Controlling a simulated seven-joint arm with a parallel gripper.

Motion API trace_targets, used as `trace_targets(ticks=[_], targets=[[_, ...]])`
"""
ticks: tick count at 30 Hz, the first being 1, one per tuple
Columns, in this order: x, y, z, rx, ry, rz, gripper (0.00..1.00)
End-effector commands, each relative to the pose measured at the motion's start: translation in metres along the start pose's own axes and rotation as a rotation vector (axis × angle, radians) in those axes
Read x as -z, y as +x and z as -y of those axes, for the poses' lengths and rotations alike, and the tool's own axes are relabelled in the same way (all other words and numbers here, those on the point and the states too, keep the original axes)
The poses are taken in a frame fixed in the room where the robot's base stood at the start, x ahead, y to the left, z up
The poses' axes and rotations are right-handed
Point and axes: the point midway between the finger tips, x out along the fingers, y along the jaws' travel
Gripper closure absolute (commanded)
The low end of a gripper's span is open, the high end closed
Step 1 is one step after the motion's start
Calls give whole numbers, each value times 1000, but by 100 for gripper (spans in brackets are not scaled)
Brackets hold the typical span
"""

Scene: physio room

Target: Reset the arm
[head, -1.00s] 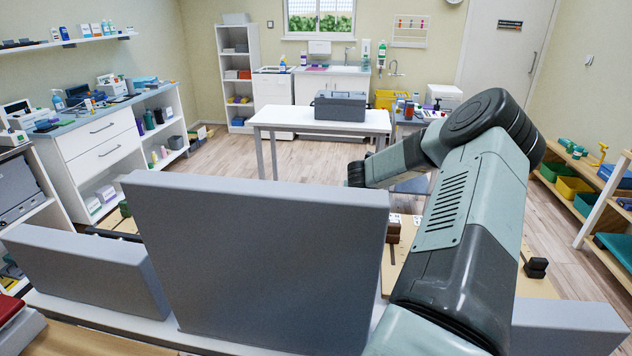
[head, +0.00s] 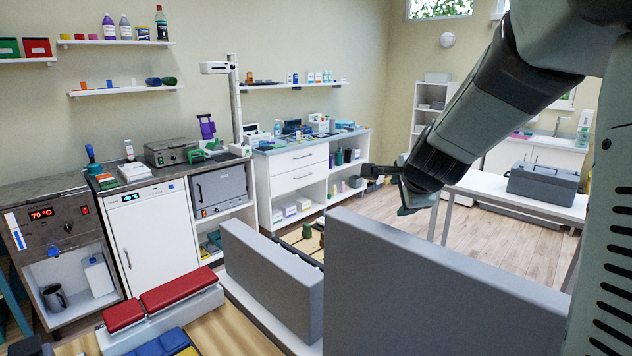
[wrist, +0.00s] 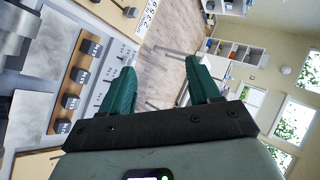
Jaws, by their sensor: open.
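My gripper (wrist: 160,78) is in the wrist view with its two green fingers spread apart and nothing between them. In the head view, the dark tip of my gripper (head: 378,173) points left above a grey upright panel, seen from the side. My arm reaches in from the upper right. It hangs in the air, apart from the furniture.
Two grey upright panels stand in front, a small one (head: 270,275) and a larger one (head: 430,290). A white table (head: 480,184) carries a grey case (head: 542,185). In the wrist view, dark blocks (wrist: 70,102) sit on a wooden strip.

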Motion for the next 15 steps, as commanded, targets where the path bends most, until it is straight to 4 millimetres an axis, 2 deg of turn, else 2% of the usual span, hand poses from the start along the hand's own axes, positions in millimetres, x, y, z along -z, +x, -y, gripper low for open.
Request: trace_targets(ticks=[1, 3, 6, 9, 12, 14, 15], targets=[[-28, -27, 6, 0, -162, 23, 38], [-58, -61, 4, -11, -379, 51, 38], [-90, -109, -5, -20, -656, 79, 38], [-112, -153, -19, -23, -902, 99, 38], [-124, -193, -38, -21, -1122, 114, 38], [-128, -215, -50, -20, -1240, 121, 38], [-123, -226, -63, -44, -1310, 125, 38]])
